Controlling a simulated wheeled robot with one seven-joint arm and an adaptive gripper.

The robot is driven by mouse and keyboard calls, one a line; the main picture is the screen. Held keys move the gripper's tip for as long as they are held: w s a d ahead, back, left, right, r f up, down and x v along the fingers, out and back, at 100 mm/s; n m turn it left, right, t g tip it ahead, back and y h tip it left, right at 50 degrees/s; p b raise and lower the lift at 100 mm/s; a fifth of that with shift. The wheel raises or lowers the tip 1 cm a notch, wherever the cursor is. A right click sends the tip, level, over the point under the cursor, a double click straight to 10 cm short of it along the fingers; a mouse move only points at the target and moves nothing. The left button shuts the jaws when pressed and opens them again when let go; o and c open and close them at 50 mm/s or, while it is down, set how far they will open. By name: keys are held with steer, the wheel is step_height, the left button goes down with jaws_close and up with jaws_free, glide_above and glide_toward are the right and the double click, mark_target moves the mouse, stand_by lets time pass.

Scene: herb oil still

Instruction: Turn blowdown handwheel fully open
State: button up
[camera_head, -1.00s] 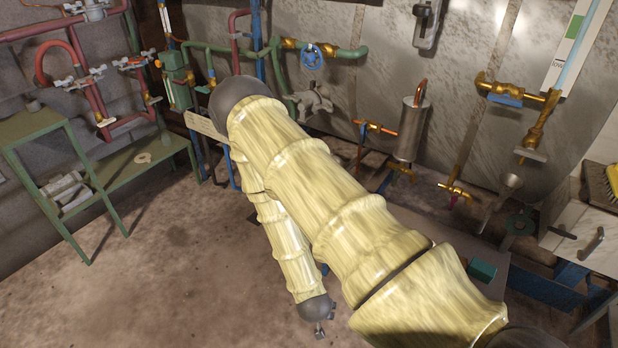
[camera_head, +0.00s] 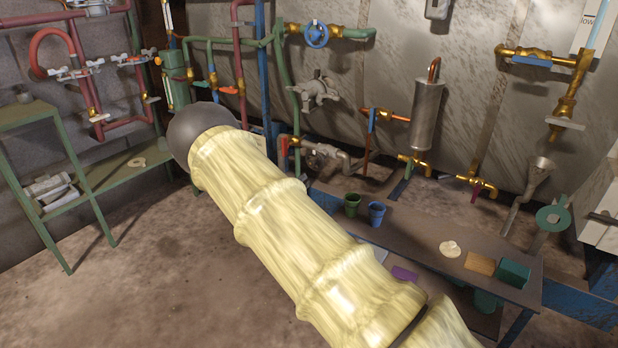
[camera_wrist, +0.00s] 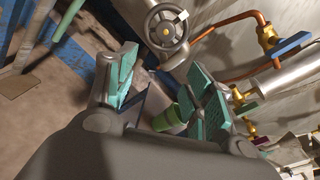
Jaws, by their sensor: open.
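A grey spoked handwheel (camera_wrist: 166,31) shows at the top middle of the wrist view, on a grey pipe. It seems to be the small grey wheel (camera_head: 320,156) low on the wall pipework in the head view. No label on it can be read. My gripper (camera_wrist: 160,88) is open, with teal pads on both fingers. The wheel lies beyond the fingertips, up in the picture, and nothing is between the pads in contact with them. My gripper is hidden behind my arm in the head view.
A bench (camera_head: 420,235) under the pipework holds a green cup (camera_head: 352,205), a blue cup (camera_head: 377,213) and a teal box (camera_head: 513,271). A copper pipe with a blue-handled valve (camera_wrist: 290,44) runs right of the wheel. A green shelf (camera_head: 110,180) stands left; floor before it is clear.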

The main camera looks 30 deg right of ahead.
mark_target(310, 162)
steer(key=w+d+m+b, duration=0.1)
steer(key=w+d, duration=0.1)
steer(key=d, duration=0.1)
steer(key=w+d+r+m+b, duration=0.1)
steer(key=w+d+m, duration=0.1)
steer(key=d, duration=0.1)
steer(key=w+d+r+m+h+b, duration=0.1)
steer(key=w+d, duration=0.1)
steer(key=d, duration=0.1)
steer(key=shift+w+d+r+g, duration=0.15)
steer(key=shift+w+d+g, duration=0.15)
steer(key=shift+w+d, duration=0.1)
steer(key=c, duration=1)
